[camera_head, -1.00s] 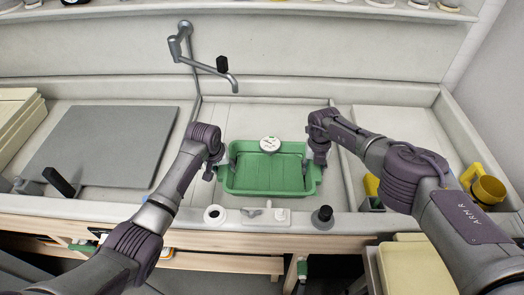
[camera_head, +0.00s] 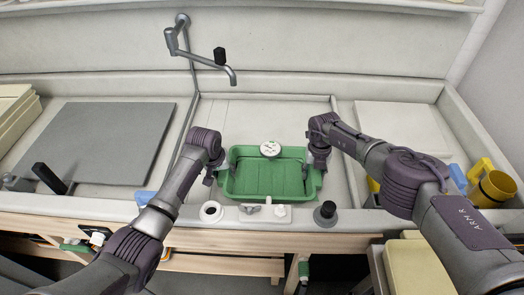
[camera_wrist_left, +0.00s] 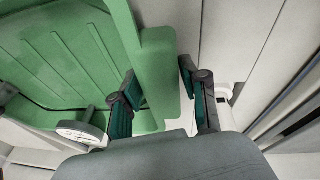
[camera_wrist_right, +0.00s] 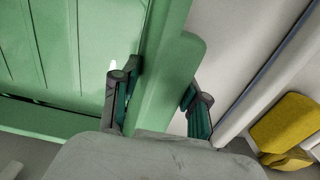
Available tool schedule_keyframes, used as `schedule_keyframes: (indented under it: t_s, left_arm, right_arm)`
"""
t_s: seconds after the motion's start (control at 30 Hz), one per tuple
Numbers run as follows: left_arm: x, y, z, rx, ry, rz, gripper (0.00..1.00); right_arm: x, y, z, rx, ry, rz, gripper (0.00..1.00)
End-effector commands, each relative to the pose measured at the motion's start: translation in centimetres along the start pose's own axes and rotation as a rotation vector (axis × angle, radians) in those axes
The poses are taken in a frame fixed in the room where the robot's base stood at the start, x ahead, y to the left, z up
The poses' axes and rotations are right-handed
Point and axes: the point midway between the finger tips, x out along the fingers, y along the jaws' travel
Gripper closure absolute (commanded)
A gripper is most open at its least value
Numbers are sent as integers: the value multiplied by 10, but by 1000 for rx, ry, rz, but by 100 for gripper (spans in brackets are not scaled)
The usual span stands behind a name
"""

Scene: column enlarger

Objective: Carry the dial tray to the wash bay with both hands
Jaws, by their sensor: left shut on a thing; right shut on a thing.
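The green dial tray (camera_head: 264,180) is in the middle bay, in front of the swivel tap. A round white dial (camera_head: 270,148) sits at its far rim; the dial also shows in the left wrist view (camera_wrist_left: 80,132). The tray looks about level and empty. My left gripper (camera_head: 219,170) is shut on its left side; the left wrist view shows the fingers (camera_wrist_left: 158,78) either side of the green rim. My right gripper (camera_head: 317,165) is shut on its right side, with fingers (camera_wrist_right: 162,80) astride the rim. I cannot tell whether the tray touches the bay floor.
The tap (camera_head: 205,58) reaches over the bay behind the tray. A white ring (camera_head: 211,211), a small fixture (camera_head: 265,213) and a black knob (camera_head: 325,212) stand on the front ledge. A grey board (camera_head: 98,143) lies left; a yellow mug (camera_head: 492,186) stands right.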

Motion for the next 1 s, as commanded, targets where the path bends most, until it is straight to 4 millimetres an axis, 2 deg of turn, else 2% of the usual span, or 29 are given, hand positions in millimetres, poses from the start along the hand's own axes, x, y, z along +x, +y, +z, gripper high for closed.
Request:
schedule_keyframes:
  t_s: [0.03,0.17,0.47,0.57,0.67,1.0]
  left_arm:
    - [-1,0,-2,-5,5,1,51]
    - [-1,0,-2,-4,3,1,31]
    - [-1,0,0,-1,1,0,31]
    - [-7,0,-1,-1,3,2,31]
    - [-21,0,-1,0,4,2,31]
    - [-92,0,-1,-1,5,2,31]
  right_arm:
    - [2,0,-1,1,3,-2,51]
    - [0,0,-1,1,2,-1,31]
    - [0,0,0,0,0,0,31]
    - [0,0,0,0,0,0,31]
    - [0,0,0,0,0,0,31]
    - [0,0,0,0,0,0,31]
